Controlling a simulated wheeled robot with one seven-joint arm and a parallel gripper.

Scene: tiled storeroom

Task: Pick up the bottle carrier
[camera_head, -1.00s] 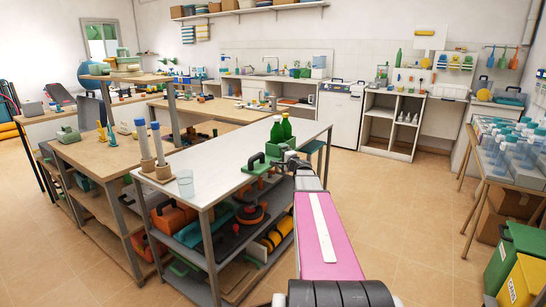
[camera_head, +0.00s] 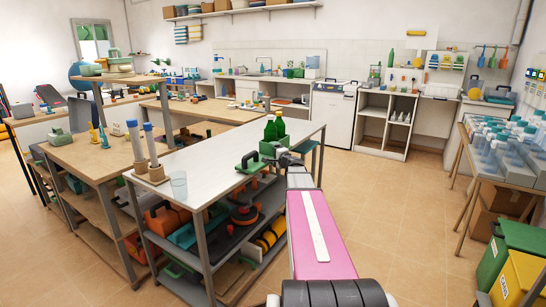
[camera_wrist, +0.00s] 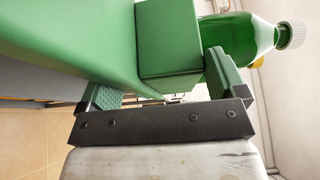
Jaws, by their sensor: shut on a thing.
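The green bottle carrier (camera_head: 268,149) is at the right edge of the long white-topped table (camera_head: 205,150), with green bottles (camera_head: 275,127) standing in it. My gripper (camera_head: 284,157) is at its near right side. In the wrist view my gripper (camera_wrist: 162,88) has its green-padded fingers on either side of a green part of the carrier (camera_wrist: 168,45), and is shut on it. One green bottle (camera_wrist: 240,38) with a pale cap shows behind the right finger. The carrier's underside is hidden, so I cannot tell if it touches the table.
A glass (camera_head: 179,184) and blue-topped cylinders (camera_head: 141,145) are further left. A table of bottles (camera_head: 510,165) and bins (camera_head: 520,275) stand at right. Open floor lies between.

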